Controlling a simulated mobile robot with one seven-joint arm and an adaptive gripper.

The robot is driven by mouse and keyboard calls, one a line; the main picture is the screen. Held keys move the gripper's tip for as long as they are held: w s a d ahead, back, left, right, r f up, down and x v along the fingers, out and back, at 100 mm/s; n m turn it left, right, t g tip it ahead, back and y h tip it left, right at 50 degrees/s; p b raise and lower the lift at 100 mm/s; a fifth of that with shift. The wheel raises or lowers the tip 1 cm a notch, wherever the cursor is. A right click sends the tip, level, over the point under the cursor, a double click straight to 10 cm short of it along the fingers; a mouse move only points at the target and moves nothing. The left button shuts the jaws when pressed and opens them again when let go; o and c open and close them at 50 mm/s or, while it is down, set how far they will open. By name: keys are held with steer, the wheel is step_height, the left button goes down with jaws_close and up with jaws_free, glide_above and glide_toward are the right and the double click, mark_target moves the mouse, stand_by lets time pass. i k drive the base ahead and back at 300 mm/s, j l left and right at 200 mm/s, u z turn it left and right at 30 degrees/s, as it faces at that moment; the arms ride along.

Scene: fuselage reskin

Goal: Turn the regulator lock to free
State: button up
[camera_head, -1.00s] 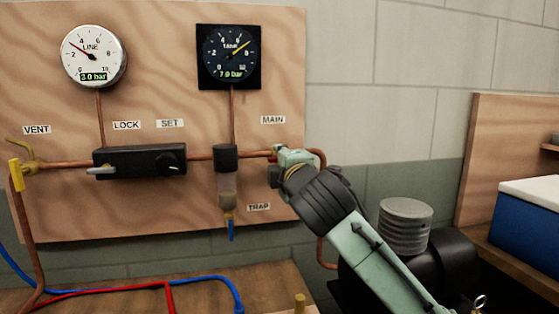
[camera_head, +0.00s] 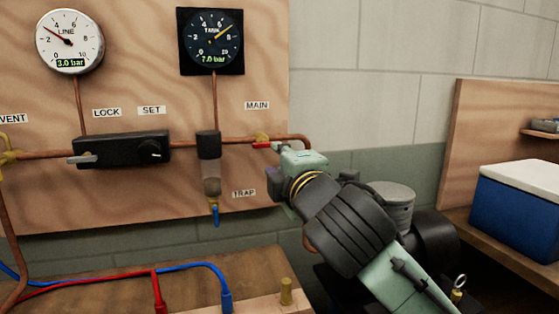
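The regulator is a black box (camera_head: 124,150) on the plywood panel, in the copper pipe line. Its lock lever (camera_head: 82,159) is a small grey handle at the left end, under the LOCK label (camera_head: 106,113), lying about level. The black SET knob (camera_head: 150,149) is at the right end. My gripper end (camera_head: 300,165) is right of the regulator, near the red MAIN valve handle (camera_head: 263,145) and apart from the lock lever. My fingers are hidden behind the wrist, so I cannot see whether they are open or shut.
The LINE gauge (camera_head: 69,42) reads 3.0 bar and the TANK gauge (camera_head: 210,41) 7.0 bar. A water trap (camera_head: 211,180) hangs between the regulator and my gripper. Red and blue hoses (camera_head: 155,277) lie on the bench below. A compressor (camera_head: 435,240) stands behind my arm.

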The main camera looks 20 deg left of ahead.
mark_target(86, 157)
steer(key=k+l, duration=0.85)
